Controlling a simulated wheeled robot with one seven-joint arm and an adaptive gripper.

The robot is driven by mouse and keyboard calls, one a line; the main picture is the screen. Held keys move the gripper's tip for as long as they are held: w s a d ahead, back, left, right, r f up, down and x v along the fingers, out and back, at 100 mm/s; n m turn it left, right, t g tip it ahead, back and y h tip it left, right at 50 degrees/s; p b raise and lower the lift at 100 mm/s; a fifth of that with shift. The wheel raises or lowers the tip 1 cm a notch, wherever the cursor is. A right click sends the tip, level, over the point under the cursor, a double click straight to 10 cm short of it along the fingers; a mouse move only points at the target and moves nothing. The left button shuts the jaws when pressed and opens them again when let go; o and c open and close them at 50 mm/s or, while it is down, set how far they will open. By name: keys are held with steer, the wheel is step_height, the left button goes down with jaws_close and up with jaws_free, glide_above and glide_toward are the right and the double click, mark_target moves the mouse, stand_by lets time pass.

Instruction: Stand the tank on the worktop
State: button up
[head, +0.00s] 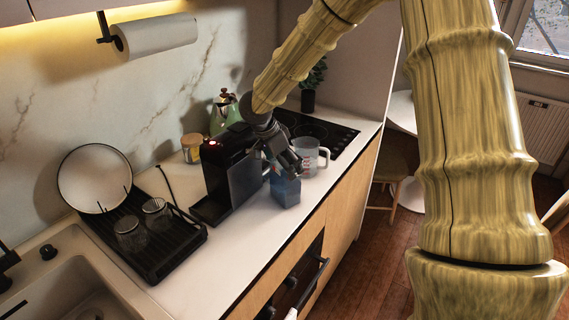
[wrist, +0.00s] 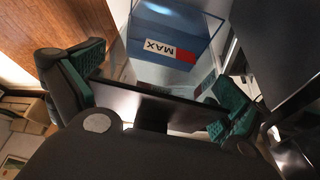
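The tank (head: 286,191) is a clear box with blue water, to the right of the black coffee machine (head: 232,172) and near the worktop's front edge. It looks roughly upright. I cannot tell whether its base touches the worktop (head: 248,234). My gripper (head: 285,165) is over its top, pointing down. In the wrist view, the tank (wrist: 160,28) shows its MAX label upside down. The green pads of my gripper (wrist: 155,88) lie at either side of the tank's dark top part and appear closed on it.
A clear measuring jug (head: 309,158) stands close behind the tank, to its right. The hob (head: 325,132) is farther back. A drying rack (head: 150,245) with glasses and the sink are at left. The worktop's front strip is clear.

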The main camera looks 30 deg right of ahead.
steer(key=shift+r, duration=0.1)
steer(key=b+v, duration=0.2)
steer(key=v, duration=1)
stand_by(0.9)
